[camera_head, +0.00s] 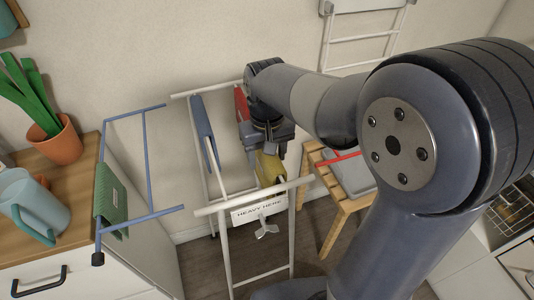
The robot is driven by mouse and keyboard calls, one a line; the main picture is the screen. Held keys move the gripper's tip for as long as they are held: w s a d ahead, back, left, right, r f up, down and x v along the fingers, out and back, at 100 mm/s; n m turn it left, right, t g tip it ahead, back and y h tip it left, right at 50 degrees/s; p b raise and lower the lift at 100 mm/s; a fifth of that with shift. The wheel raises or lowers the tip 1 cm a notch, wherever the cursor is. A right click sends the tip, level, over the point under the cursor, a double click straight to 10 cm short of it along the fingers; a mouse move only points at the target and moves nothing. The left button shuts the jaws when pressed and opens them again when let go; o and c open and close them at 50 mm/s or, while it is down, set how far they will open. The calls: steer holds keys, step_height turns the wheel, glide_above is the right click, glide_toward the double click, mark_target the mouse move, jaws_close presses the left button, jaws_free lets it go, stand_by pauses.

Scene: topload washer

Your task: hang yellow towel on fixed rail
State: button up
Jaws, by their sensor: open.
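The yellow towel (270,168) is at the white drying rack (250,201), near its front end, just below my gripper. It appears to hang over one of the rack's rails; part of it is hidden by my gripper. My gripper (267,148) points down over the rack and is open. I cannot tell whether its fingers touch the towel or straddle it. A white rail rack (362,38) is mounted on the back wall at upper right, and a blue rail frame (148,160) stands at left. I cannot tell which one is the fixed rail.
A blue cloth (202,118) and a red cloth (241,104) hang on the white rack. A "HEAVY HERE" sign (259,210) is at its front. A green cloth (110,195) hangs on the blue frame. A wooden stool (345,208) stands right of the rack; my arm crosses the right side.

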step_height(320, 180, up, 11)
steer(key=shift+f+p, duration=0.1)
steer(key=shift+p, duration=0.5)
steer(key=shift+f, duration=0.1)
step_height(320, 180, down, 11)
steer(key=shift+f+b, duration=0.1)
steer(key=shift+b, duration=0.6)
step_height(320, 180, up, 2)
steer(key=shift+w+r+p, duration=0.1)
steer(key=shift+r+p, duration=0.05)
steer(key=shift+p, duration=0.6)
steer(key=shift+r+p, duration=0.4)
steer(key=shift+r, duration=0.35)
